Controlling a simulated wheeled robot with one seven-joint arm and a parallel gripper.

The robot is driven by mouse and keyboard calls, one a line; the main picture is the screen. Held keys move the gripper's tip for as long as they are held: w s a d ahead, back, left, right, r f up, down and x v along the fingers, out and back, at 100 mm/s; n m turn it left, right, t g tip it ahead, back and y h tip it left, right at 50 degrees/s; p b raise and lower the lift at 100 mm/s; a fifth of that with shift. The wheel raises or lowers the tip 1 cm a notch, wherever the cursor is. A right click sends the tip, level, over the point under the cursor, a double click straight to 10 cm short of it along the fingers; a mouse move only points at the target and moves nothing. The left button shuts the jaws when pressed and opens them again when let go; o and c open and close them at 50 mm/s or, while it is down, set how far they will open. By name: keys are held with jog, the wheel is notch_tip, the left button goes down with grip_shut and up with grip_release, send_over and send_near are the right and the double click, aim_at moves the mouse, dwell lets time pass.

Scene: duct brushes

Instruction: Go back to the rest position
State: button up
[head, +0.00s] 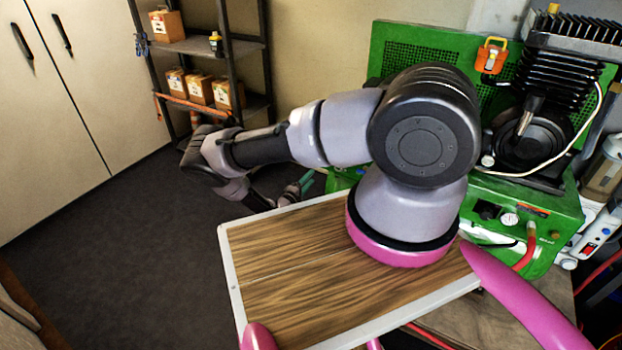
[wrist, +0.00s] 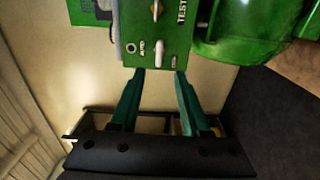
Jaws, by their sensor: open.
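My arm stretches out to the left across the head view, over a wood-grain board with a pale rim. My gripper (head: 300,188) is partly hidden behind the board's far edge and my arm, with its teal fingers just showing. In the wrist view my gripper (wrist: 158,78) has its two teal fingers apart, with nothing between them. Past the fingertips is a green panel (wrist: 160,50) with switches and lettering; I cannot tell the distance to it.
A green compressor (head: 540,215) with a black motor stands at the right. A dark shelf rack (head: 232,45) with several small boxes (head: 200,90) stands at the back left. Pale cabinet doors (head: 60,110) line the left wall. The dark floor (head: 110,240) at left is clear.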

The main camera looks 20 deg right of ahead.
jog(key=s+a+r+m+g+y, duration=0.15)
jog(key=r+m+g, duration=0.25)
jog(key=r, duration=0.9)
jog(key=s+r+m+g+y, duration=0.2)
jog(key=r+m+g+y, duration=0.15)
jog(key=r, duration=0.95)
jog(key=s+a+r+m+g+y, duration=0.15)
jog(key=r+m+g, duration=0.3)
jog(key=r, duration=0.85)
jog(key=s+a+r+t+y, duration=0.2)
jog(key=s+r+t+y, duration=0.2)
jog(key=s+r, duration=0.8)
jog(key=s+a+r+t+y, duration=0.3)
jog(key=s+r, duration=0.8)
jog(key=r, duration=0.4)
jog(key=shift+s+a+r+t+y, duration=0.15)
jog(key=shift+s+a+t+y, duration=0.35)
jog(key=shift+y, duration=0.85)
jog(key=shift+w+d, duration=0.15)
jog(key=shift+d, duration=0.05)
